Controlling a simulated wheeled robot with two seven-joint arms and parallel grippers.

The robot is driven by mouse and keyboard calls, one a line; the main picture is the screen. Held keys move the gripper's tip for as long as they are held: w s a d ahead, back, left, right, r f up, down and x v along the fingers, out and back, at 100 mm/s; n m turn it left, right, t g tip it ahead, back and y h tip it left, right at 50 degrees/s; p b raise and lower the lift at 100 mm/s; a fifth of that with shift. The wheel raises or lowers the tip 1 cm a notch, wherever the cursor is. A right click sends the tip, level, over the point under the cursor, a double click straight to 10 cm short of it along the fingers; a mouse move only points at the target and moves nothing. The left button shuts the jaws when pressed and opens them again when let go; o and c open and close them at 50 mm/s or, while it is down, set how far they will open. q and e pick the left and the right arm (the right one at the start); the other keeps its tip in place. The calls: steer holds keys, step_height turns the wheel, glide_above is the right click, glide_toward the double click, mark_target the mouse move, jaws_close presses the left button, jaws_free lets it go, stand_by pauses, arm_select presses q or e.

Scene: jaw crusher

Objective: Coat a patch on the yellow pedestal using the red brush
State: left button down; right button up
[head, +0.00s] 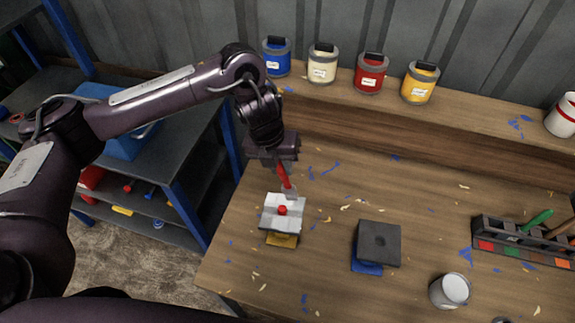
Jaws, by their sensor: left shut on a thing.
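My left gripper (279,166) is shut on the red brush (285,178), which points down and slightly right. The brush's lower end is over the far part of a pale grey plate (271,221); I cannot tell whether it touches. The plate lies on the yellow pedestal (283,240), of which only the near lower edge shows. A small round red spot (282,210) is at the plate's middle; I cannot tell whether it is flat or raised. My right gripper is not in view.
A blue pedestal (368,268) under a dark plate (379,243) stands to the right. A pale cup (450,291) and a brush rack (490,228) are further right. Blue, cream, red and yellow paint cans line the back ledge (470,112). Scraps litter the wooden bench.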

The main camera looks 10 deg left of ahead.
arm_select(q)
steer(key=a, duration=0.6)
steer(key=shift+s+a, duration=0.2)
steer(key=shift+a, duration=0.05)
stand_by(0.5)
steer(key=shift+r+p, duration=1.15)
steer(key=shift+r, duration=1.35)
steer(key=m+g, duration=0.1)
steer(key=m, duration=0.5)
steer(key=m+g, duration=0.1)
steer(key=m, duration=0.5)
steer(key=m+g, duration=0.1)
steer(key=m, duration=0.5)
steer(key=shift+y, duration=0.4)
